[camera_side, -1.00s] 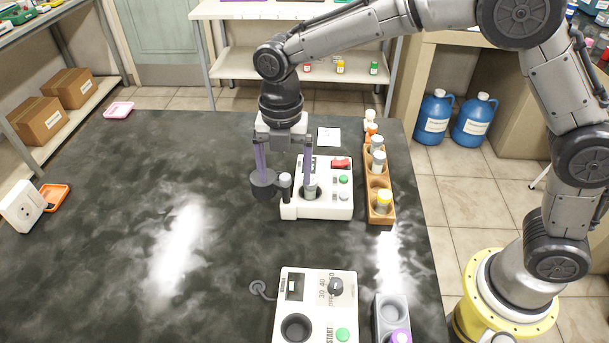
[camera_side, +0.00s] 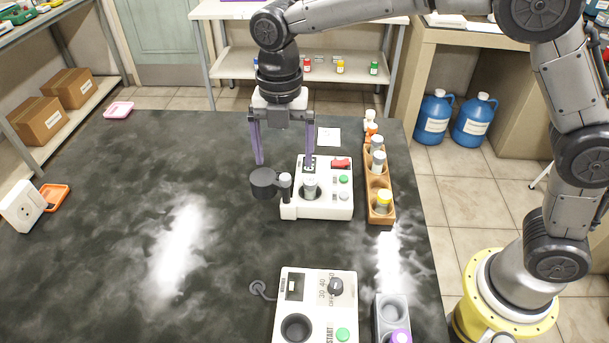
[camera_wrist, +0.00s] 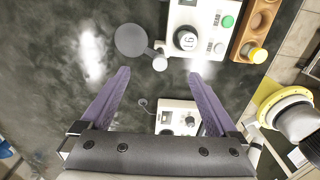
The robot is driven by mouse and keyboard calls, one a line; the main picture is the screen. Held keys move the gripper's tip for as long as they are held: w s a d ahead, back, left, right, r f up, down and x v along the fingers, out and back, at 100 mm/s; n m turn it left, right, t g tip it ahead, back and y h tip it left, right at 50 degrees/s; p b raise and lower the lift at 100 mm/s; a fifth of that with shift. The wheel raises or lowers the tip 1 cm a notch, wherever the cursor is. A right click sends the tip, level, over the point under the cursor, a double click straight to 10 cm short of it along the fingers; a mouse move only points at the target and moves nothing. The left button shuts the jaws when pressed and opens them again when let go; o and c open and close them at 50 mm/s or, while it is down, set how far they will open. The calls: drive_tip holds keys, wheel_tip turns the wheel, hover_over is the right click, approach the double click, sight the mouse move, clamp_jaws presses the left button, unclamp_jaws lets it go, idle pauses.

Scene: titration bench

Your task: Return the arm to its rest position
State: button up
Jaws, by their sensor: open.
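My gripper (camera_side: 284,162) has its two purple fingers spread wide with nothing between them. In the side view it hangs upright above the back white device (camera_side: 318,211), apart from it. A grey-capped vial (camera_side: 310,186) stands in that device's well. In the wrist view my gripper (camera_wrist: 158,78) is also open, and the vial's cap, marked 16 or 91 (camera_wrist: 186,41), shows ahead of the fingers. The device's round dark grey lid (camera_side: 264,182) is swung out to the left of the well.
A wooden rack (camera_side: 379,207) with several capped vials stands right of the back device. A second white device (camera_side: 316,300) and a grey rack (camera_side: 391,312) with a purple-capped vial are in front. A white socket box (camera_side: 22,206) lies far left. The table's left-middle is clear.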

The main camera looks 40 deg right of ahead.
drive_tip(key=shift+r, duration=1.2)
drive_tip(key=s+d+r+m+t, duration=0.2)
drive_tip(key=s+d+r+m, duration=0.15)
drive_tip(key=d+r, duration=0.25)
drive_tip(key=s+d+r+m+t, duration=0.1)
drive_tip(key=s+d+r+m, duration=0.1)
drive_tip(key=s+d+r, duration=0.3)
drive_tip(key=s+d+m+t, duration=0.2)
drive_tip(key=s+d+m, duration=0.5)
drive_tip(key=s, duration=0.2)
drive_tip(key=s+d+f+m, duration=0.1)
drive_tip(key=s+f+m, duration=0.6)
drive_tip(key=m, duration=0.7)
drive_tip(key=shift+s+d+f+t, duration=0.15)
drive_tip(key=shift+f+t, duration=0.15)
drive_tip(key=shift+f, duration=0.3)
